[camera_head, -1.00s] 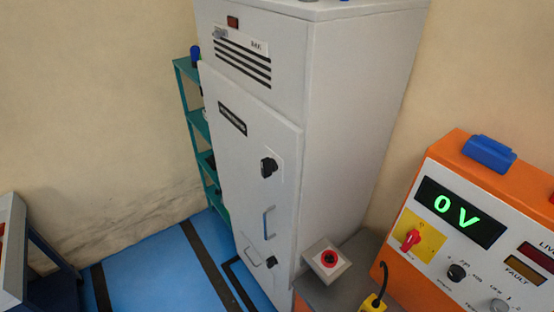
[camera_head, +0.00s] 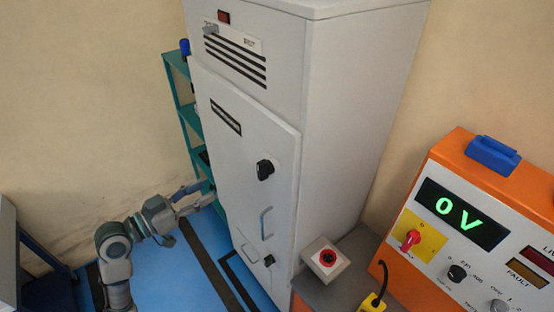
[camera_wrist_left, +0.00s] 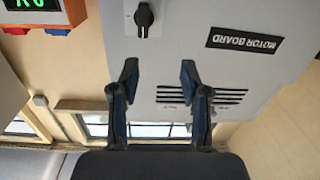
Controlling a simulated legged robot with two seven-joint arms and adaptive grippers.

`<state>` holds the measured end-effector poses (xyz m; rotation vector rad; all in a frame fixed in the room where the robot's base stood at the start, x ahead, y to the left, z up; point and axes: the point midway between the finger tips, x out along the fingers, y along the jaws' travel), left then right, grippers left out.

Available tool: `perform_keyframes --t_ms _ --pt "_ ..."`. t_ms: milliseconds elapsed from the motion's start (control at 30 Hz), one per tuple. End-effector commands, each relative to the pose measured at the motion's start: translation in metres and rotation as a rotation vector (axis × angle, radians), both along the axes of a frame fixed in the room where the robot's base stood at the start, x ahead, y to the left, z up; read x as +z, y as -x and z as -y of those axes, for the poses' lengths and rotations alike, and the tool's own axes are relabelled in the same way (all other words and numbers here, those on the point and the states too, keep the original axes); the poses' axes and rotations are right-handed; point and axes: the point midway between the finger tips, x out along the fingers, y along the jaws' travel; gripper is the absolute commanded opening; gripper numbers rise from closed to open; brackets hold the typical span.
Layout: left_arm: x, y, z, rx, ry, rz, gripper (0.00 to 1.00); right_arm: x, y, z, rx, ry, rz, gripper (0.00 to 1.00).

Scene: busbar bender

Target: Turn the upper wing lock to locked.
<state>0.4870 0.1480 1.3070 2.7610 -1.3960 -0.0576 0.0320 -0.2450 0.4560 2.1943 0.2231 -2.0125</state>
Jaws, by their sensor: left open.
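The upper wing lock (camera_head: 265,169) is a black knob on the door of the grey cabinet (camera_head: 245,125). A second black wing lock (camera_head: 269,260) sits lower on the same door, below the blue-grey handle (camera_head: 266,222). My left gripper (camera_head: 205,192) is open and empty, left of the door and apart from it. In the left wrist view, the open fingers of my left gripper (camera_wrist_left: 158,75) have the cabinet door behind them, with the upper wing lock (camera_wrist_left: 144,16) at the top, beyond the fingertips. The right gripper is not in view.
An orange panel (camera_head: 480,215) reading 0 V stands at right. A grey box with a red button (camera_head: 326,258) is near the cabinet's lower right. A teal shelf (camera_head: 185,110) stands behind the cabinet at left. Blue floor (camera_head: 205,265) is open in front.

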Motion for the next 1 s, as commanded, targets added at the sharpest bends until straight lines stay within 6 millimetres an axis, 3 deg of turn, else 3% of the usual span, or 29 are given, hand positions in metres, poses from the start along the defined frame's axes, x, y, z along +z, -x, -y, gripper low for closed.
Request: perform_keyframes --t_ms 100,233,367,800,1000 --pt "0.017 0.018 0.007 -0.039 -0.023 0.049 0.46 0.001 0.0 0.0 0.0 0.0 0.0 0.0" --pt "0.02 0.017 0.015 -0.05 -0.026 0.055 0.46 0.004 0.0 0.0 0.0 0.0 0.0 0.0" --pt "0.021 0.005 0.033 -0.05 -0.023 0.055 0.46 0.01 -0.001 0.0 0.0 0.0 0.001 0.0" --pt "0.021 -0.052 0.119 -0.049 -0.022 0.051 0.46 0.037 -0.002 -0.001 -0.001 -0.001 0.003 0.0" --pt "0.019 -0.069 0.143 -0.046 -0.024 0.052 0.46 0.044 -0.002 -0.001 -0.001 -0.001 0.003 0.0"
